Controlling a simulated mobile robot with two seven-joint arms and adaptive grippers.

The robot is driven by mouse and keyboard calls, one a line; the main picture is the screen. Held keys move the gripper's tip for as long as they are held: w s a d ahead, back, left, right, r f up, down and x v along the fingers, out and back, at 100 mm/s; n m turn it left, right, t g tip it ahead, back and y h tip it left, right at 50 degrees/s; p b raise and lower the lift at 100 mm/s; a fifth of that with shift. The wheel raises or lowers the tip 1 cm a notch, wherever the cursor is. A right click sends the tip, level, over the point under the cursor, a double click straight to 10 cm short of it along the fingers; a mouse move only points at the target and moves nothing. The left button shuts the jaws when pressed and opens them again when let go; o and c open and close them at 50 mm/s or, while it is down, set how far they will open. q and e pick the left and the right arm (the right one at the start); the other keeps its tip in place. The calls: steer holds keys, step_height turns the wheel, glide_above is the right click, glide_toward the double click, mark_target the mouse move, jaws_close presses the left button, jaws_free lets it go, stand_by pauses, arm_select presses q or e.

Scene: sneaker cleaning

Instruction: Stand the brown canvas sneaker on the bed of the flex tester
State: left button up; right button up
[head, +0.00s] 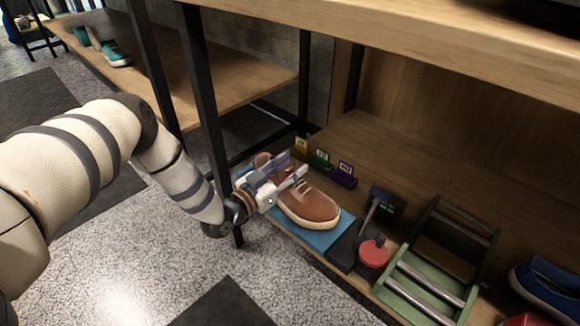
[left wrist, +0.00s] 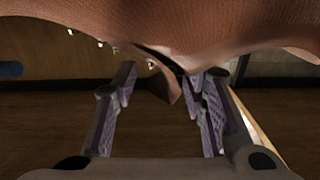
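The brown sneaker (head: 305,204), with a pale sole, stands upright on a blue mat (head: 331,231) on the lower shelf, its toe toward the front. It also fills the top of the left wrist view (left wrist: 220,30). My left gripper (head: 296,176) is at the sneaker's heel and opening, partly covering it. In the left wrist view its fingers (left wrist: 162,105) are apart, and a brown flap of the shoe hangs between or just beyond them; contact cannot be told. A green frame with metal bars (head: 412,292), apparently the flex tester, stands to the right. My right gripper is not in view.
A black stand (head: 344,249) and a red disc (head: 374,252) sit between sneaker and green frame. Yellow, green and purple small blocks (head: 344,174) stand behind the sneaker. A blue shoe (head: 545,295) is at far right. Black shelf posts (head: 206,100) and the upper shelf limit room.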

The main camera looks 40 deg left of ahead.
arm_select(q)
steer(key=shift+s+r, duration=0.2)
steer(key=shift+s, duration=0.05)
steer(key=s+p, duration=0.3)
steer(key=s, duration=0.9)
steer(key=s+d+f+n+g+h, duration=0.1)
steer(key=s+d+f+g, duration=0.5)
steer(key=s+d+f, duration=0.3)
steer(key=s+d+f+g+h, duration=0.1)
steer(key=s+d+f+g, duration=0.6)
steer(key=s, duration=0.4)
steer(key=s+d+r+g, duration=0.15)
steer(key=s+g, duration=0.55)
steer(key=s, duration=1.4)
steer(key=s+a+r+g+y, duration=0.3)
steer(key=s+r+g, duration=0.3)
steer(key=s, duration=0.8)
step_height(320, 180, up, 3)
steer(key=shift+r, duration=0.1)
